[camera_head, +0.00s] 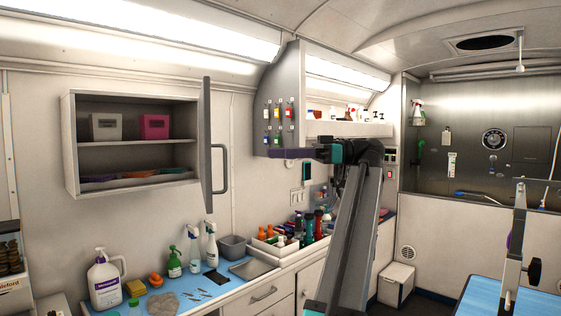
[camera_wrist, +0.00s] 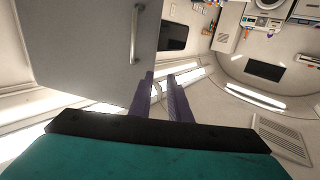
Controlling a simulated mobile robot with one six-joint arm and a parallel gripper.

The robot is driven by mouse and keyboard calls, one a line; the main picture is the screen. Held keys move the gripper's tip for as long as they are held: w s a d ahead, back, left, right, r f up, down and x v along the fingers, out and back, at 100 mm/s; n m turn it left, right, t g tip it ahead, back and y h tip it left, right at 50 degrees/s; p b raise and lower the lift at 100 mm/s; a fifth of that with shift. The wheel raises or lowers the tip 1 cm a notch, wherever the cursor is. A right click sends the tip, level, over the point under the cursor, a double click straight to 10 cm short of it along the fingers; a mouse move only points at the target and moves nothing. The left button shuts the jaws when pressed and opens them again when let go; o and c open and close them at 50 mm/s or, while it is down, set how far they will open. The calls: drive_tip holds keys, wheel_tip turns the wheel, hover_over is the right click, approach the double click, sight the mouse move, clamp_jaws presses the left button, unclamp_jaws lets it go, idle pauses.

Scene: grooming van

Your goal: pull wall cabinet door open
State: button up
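The wall cabinet (camera_head: 71,140) hangs on the left wall. Its grey door (camera_head: 207,140) stands swung wide open at the cabinet's right side, seen nearly edge-on. The door's bar handle (camera_head: 224,168) faces right. In the wrist view the door (camera_wrist: 85,45) fills the upper left, with the handle (camera_wrist: 134,35) near its edge. My gripper (camera_head: 272,153) is to the right of the door, its purple fingers pointing left, apart from the handle. In the wrist view my gripper (camera_wrist: 160,75) is open, with nothing between the fingers.
A grey bin (camera_head: 106,126) and a pink bin (camera_head: 154,127) stand on the cabinet's upper shelf. Below, the blue-topped counter (camera_head: 222,287) carries bottles and grooming items. A tall panel with clips (camera_head: 285,95) rises behind my gripper. A grooming table (camera_head: 485,297) stands at lower right.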

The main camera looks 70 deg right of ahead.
drive_tip(key=shift+s+a, duration=0.1)
drive_tip(key=shift+a, duration=0.35)
